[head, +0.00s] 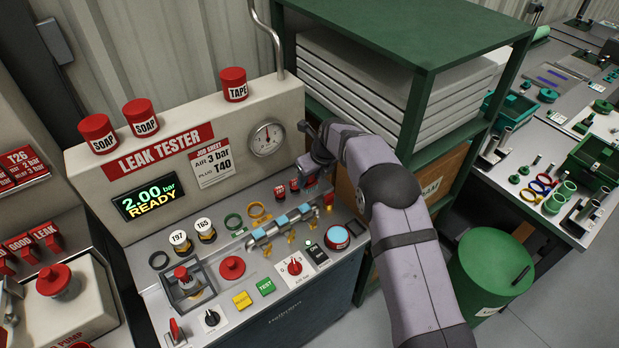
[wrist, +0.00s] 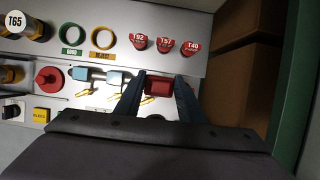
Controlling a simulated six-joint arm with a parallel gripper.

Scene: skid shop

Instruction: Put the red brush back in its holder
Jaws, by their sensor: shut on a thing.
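My gripper (wrist: 159,88) is shut on a small red block-like piece in the wrist view, which appears to be the red brush (wrist: 158,86). Only its red top shows between the two dark fingers; any bristles are hidden. In the head view my gripper (head: 322,178) is over the right end of the tester's panel, and a bit of red (head: 329,198) shows beneath it. I cannot make out a brush holder in either view, nor whether the brush touches the panel.
Red plugs marked T92 (wrist: 139,41), T57 (wrist: 165,45) and T40 (wrist: 191,48) stand close behind the gripper. Blue-and-yellow clamps (wrist: 115,79) are to its left. A green shelf rack (head: 414,105) stands close on the right.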

